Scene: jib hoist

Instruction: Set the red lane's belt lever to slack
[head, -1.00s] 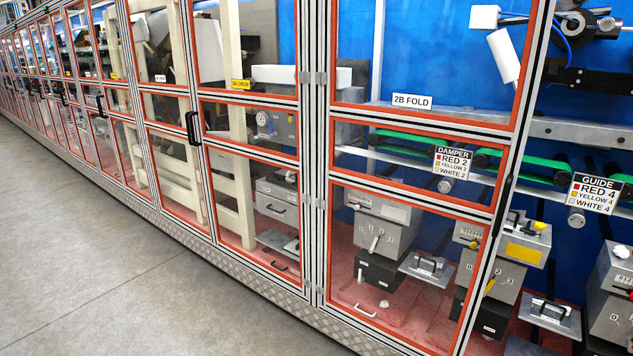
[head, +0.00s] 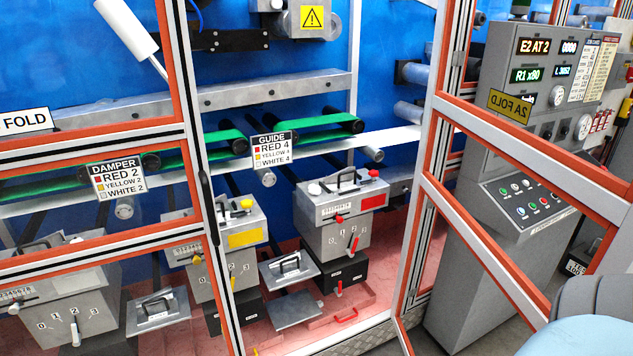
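The red lane's unit is a grey box (head: 338,215) with a red label, a counter strip, a red knob on top and a dial. A red lever (head: 355,244) sits on the dial's face, toward its right side. A black box (head: 343,272) below carries another small red-tipped lever (head: 339,290). A red handle (head: 346,315) lies low at the front of the red floor. I cannot tell which of these is the belt lever, and slack or tight markings are too small to read. Neither gripper is in view.
The yellow-label unit (head: 215,250) and a further grey unit (head: 62,305) stand to the left. A cabinet door (head: 480,255) stands open on the right, before a control console (head: 530,170). A post (head: 205,200) borders the opening's left. Guide (head: 272,150) and damper (head: 118,178) signs hang above.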

